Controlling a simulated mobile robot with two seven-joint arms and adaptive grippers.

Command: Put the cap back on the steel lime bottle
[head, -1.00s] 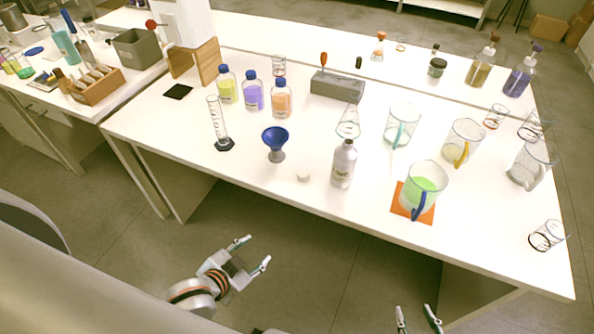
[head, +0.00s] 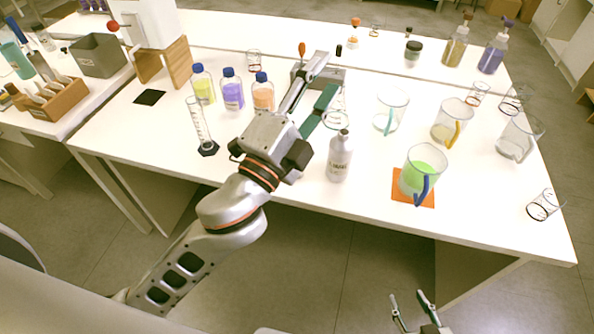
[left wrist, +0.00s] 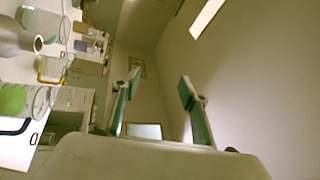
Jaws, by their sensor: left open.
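The steel lime bottle (head: 340,158) stands upright near the front edge of the table, with its narrow neck bare. In the left wrist view, a grey bottle (left wrist: 14,40) at the upper left appears to be the same one. My left gripper (head: 324,78) reaches over the table just left of the bottle. Its fingers are apart with nothing between them, also in the left wrist view (left wrist: 160,86). The small white cap is not visible; my left gripper and wrist cover that part of the table. My right gripper (head: 408,296) is open and empty below the table's front edge.
A beaker of green liquid (head: 422,172) stands on an orange mat (head: 427,200) right of the bottle. A glass flask (head: 337,118) is just behind it. Several blue-capped bottles and a measuring cylinder (head: 201,130) stand left. A grey block (head: 333,76) is behind my left gripper.

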